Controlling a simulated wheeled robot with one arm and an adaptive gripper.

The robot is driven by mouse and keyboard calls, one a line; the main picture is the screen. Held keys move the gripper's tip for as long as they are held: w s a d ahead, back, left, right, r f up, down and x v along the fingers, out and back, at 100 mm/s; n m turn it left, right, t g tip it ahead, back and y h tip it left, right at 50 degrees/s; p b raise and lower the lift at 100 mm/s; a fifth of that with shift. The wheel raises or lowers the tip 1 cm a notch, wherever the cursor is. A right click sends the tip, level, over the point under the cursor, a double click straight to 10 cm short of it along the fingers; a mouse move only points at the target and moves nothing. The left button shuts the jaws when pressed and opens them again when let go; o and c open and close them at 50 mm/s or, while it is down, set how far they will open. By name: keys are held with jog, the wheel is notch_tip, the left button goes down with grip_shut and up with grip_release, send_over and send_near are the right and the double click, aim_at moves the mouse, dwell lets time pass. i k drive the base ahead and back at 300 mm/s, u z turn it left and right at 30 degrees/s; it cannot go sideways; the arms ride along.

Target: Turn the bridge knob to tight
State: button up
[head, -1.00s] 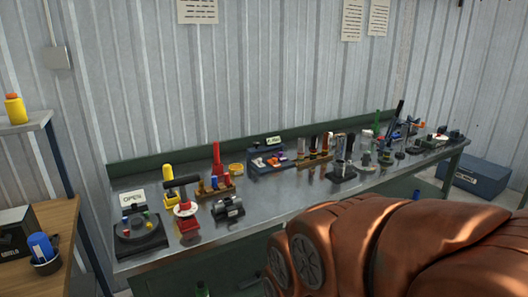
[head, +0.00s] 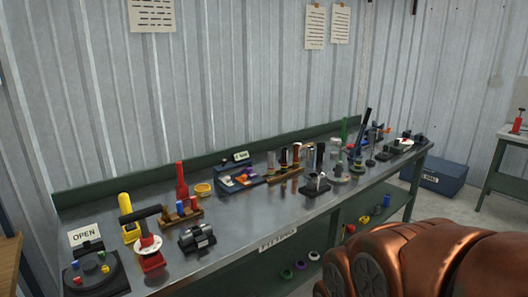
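No part here can be clearly told as the bridge knob, and no "tight" mark is readable. Several small devices stand on the long metal workbench (head: 235,220). Among them are a black round base with coloured knobs (head: 96,272), a red device with a white disc and black handle (head: 151,250), and a dark cylinder-like fixture (head: 197,237). Farther along are a black clamp-like device (head: 316,184) and small dark devices at the far end (head: 403,142). My gripper is not in view; copper-coloured parts that look like my arm fill the lower right.
A dark tray of coloured parts (head: 238,177) and a wooden rack (head: 285,173) sit mid-bench. A blue box (head: 440,178) is on the floor beyond the bench. A side table (head: 508,137) stands at right.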

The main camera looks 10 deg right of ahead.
aim_at(223, 161)
jog(key=z, duration=0.3)
jog(key=i, duration=0.75)
jog(key=u, duration=0.5)
jog(key=i, duration=0.95)
jog(key=u, duration=0.75)
